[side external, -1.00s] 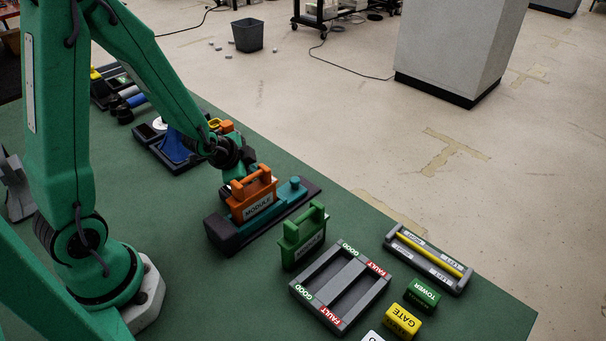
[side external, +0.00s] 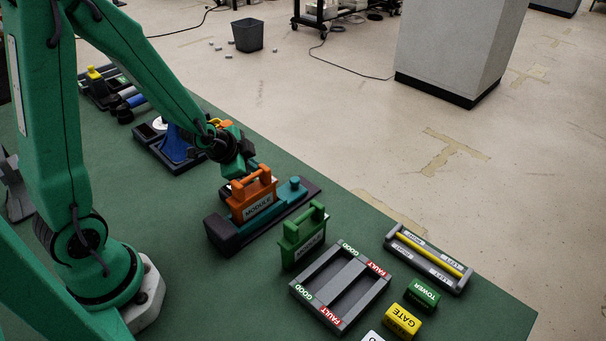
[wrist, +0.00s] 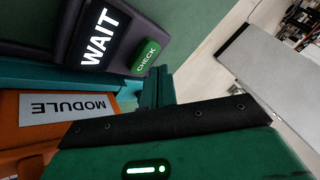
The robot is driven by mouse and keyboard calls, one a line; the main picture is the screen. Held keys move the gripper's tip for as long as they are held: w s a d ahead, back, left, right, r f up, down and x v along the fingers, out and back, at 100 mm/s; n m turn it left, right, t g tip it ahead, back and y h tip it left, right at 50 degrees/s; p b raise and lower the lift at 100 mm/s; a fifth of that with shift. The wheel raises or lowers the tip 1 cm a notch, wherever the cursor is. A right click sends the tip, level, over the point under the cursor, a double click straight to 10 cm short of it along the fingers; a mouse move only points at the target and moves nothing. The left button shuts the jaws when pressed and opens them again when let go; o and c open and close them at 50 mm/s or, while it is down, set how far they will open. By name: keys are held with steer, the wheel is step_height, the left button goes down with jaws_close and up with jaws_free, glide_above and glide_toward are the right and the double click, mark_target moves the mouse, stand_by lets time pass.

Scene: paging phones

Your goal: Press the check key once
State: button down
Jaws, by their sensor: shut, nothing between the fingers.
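The check key (wrist: 146,55), a green button lettered CHECK, shows in the wrist view beside a dark screen reading WAIT (wrist: 100,40). My gripper (wrist: 157,88) is shut and empty, its tips just below and right of the key in the picture. A gap seems to lie between them; contact cannot be told. In the side view, the orange MODULE block (side external: 252,198) stands in the teal dock (side external: 286,199) on a dark base. My fingertips are hidden behind that block there, and I cannot see the key.
A green module (side external: 302,240) stands beside the dock. A grey GOOD/FAULT tray (side external: 348,322), a rack with a yellow bar (side external: 459,288), and TOWER (side external: 422,294) and GATE (side external: 402,321) blocks lie to the right. A dark tray with a blue item (side external: 175,147) sits behind the arm.

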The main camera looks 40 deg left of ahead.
steer(key=shift+r, duration=0.15)
steer(key=shift+r, duration=2.4)
steer(key=s+d+r+n+g, duration=0.1)
steer(key=s+d+r+n, duration=0.1)
steer(key=s+r, duration=0.5)
steer(key=s+d+r+n+h, duration=0.1)
steer(key=s+d+r+n, duration=0.2)
steer(key=s+r+n, duration=0.2)
steer(key=s+r, duration=0.2)
steer(key=s, duration=0.2)
steer(key=shift+d+n+g, duration=0.3)
steer(key=shift+d+g, duration=0.05)
steer(key=shift+g, duration=0.05)
